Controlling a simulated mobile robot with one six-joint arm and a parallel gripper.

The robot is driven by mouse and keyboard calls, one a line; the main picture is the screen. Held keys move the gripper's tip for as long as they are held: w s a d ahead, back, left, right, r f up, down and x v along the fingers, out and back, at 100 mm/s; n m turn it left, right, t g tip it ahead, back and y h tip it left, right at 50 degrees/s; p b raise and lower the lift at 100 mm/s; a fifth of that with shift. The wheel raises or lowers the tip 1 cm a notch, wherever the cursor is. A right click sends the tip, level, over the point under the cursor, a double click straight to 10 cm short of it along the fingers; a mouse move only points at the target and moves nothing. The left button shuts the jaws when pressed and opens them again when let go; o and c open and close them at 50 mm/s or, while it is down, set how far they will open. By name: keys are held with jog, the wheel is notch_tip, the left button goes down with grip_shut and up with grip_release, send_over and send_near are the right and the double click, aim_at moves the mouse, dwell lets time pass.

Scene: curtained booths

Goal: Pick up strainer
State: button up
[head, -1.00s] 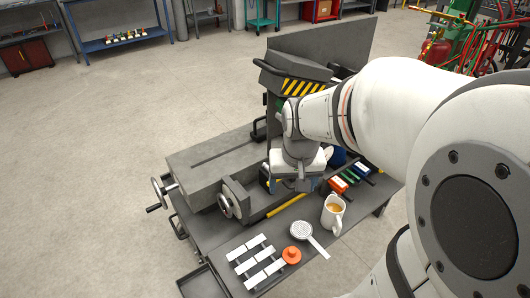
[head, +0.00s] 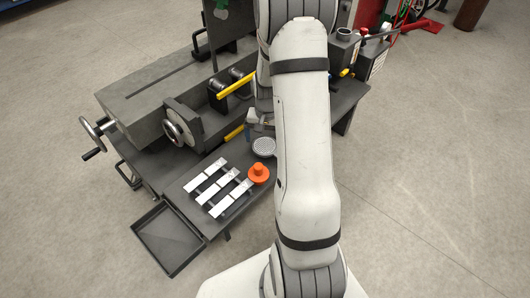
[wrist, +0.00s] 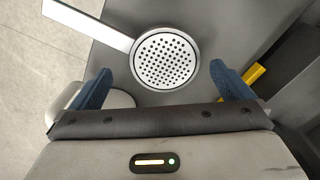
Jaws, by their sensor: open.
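The strainer is a round, perforated metal disc with a flat pale handle. In the wrist view the strainer (wrist: 166,58) lies on the dark bench top, its handle running to the upper left. In the head view the strainer's round head (head: 264,146) shows beside my arm, which hides its handle. My gripper (wrist: 161,68) is open and empty, with its blue fingers apart on the left and right of the strainer's head in the picture. In the head view my gripper (head: 256,120) is partly hidden by my arm, just behind the strainer.
An orange knob-like piece (head: 259,173) and a rack of pale metal bars (head: 218,187) stand close in front of the strainer. A yellow bar (wrist: 254,74) lies to the right. A grey vise (head: 165,95) fills the bench's left. A white rounded object shows behind the left finger.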

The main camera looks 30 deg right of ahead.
aim_at(265, 146)
jog(key=f+b, duration=0.2)
jog(key=f, duration=0.3)
jog(key=shift+a, duration=0.2)
jog(key=shift+c, duration=0.6)
jog(key=c, duration=0.9)
